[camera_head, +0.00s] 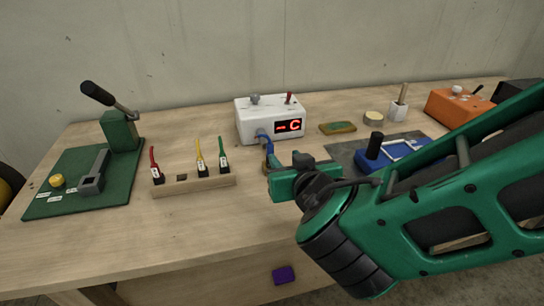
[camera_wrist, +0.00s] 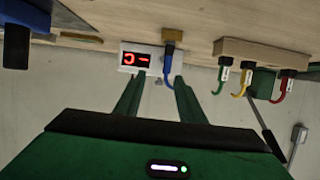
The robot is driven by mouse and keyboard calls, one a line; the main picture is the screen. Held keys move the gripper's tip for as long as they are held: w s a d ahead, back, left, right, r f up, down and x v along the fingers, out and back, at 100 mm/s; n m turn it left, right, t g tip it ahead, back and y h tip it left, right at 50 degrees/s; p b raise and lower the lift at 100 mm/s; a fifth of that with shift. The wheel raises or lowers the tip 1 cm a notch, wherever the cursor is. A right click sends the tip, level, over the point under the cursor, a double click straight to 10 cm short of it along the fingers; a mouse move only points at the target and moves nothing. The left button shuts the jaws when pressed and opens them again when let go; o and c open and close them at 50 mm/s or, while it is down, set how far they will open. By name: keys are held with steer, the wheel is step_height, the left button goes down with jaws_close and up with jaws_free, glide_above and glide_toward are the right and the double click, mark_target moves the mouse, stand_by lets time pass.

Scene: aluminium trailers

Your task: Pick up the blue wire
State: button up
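The blue wire (camera_head: 265,140) stands at the front of the white box (camera_head: 256,120) with the red display. In the wrist view, which is upside down, the blue wire (camera_wrist: 169,64) bends out from a small brown block (camera_wrist: 173,37). My gripper (camera_wrist: 158,80) is open, its two green fingers apart with a gap between them. The wire shows between and just beyond the fingertips, nearer the right one; I cannot tell whether they touch it. In the head view my gripper (camera_head: 280,178) hides part of the wire's lower end.
A wooden rack (camera_head: 205,185) to the left holds red (camera_head: 154,162), yellow (camera_head: 200,155) and green (camera_head: 223,153) wires, with one slot empty. A green press (camera_head: 120,132) stands at far left, a blue fixture (camera_head: 385,155) at right. Bare tabletop lies in front.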

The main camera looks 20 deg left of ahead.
mark_target(271, 148)
steer(key=w+a, duration=0.1)
steer(key=w+a+f, duration=0.1)
steer(key=a, duration=0.1)
steer(key=shift+w+f, duration=0.2)
steer(key=shift+w, duration=0.2)
steer(key=shift+y, duration=0.3)
steer(key=shift+x, duration=3.25)
steer(key=shift+a+r, duration=0.1)
steer(key=shift+r, duration=0.1)
jaws_close()
